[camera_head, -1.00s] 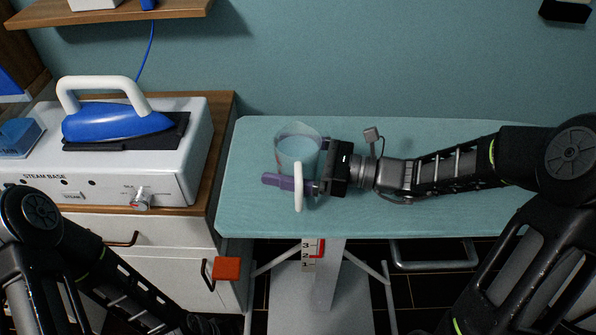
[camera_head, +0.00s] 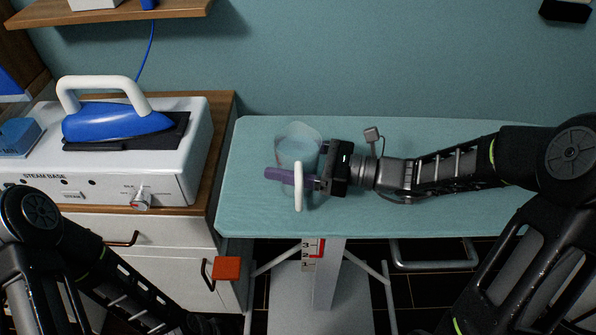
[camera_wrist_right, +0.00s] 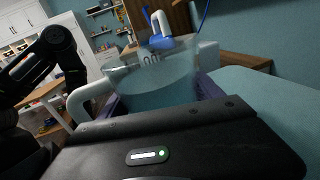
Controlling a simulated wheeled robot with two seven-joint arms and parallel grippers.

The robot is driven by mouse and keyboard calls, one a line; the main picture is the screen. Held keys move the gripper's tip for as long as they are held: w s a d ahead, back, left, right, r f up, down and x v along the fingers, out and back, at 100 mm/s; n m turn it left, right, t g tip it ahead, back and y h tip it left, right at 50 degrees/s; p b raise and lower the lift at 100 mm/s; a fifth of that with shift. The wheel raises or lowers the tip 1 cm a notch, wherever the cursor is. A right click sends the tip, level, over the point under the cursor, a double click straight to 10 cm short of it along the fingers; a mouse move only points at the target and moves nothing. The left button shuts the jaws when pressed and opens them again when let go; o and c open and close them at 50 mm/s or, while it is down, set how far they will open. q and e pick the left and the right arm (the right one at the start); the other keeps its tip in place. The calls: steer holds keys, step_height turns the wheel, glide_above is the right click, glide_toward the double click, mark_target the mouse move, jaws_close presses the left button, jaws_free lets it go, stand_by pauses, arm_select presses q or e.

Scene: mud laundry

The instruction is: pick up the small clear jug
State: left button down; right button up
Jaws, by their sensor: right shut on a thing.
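The small clear jug (camera_head: 299,140) is over the left part of the teal ironing board, with its white handle (camera_head: 298,187) toward me. My right gripper (camera_head: 290,178) reaches in from the right and is shut on the jug, its purple finger lying across the jug's near side by the handle. In the right wrist view the jug (camera_wrist_right: 158,82) fills the middle, between purple fingers that are partly hidden by the gripper body. I cannot tell whether the jug's base touches the board. My left arm shows at the lower left, but its gripper is outside the view.
The teal ironing board (camera_head: 450,190) is otherwise clear, apart from my right arm above it. To the left, a blue iron (camera_head: 118,122) rests on a white steam base (camera_head: 90,185) on a cabinet.

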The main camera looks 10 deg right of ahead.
steer(key=c, duration=0.5)
steer(key=shift+r, duration=0.15)
step_height(320, 180, up, 10)
steer(key=p, duration=0.1)
stand_by(0.6)
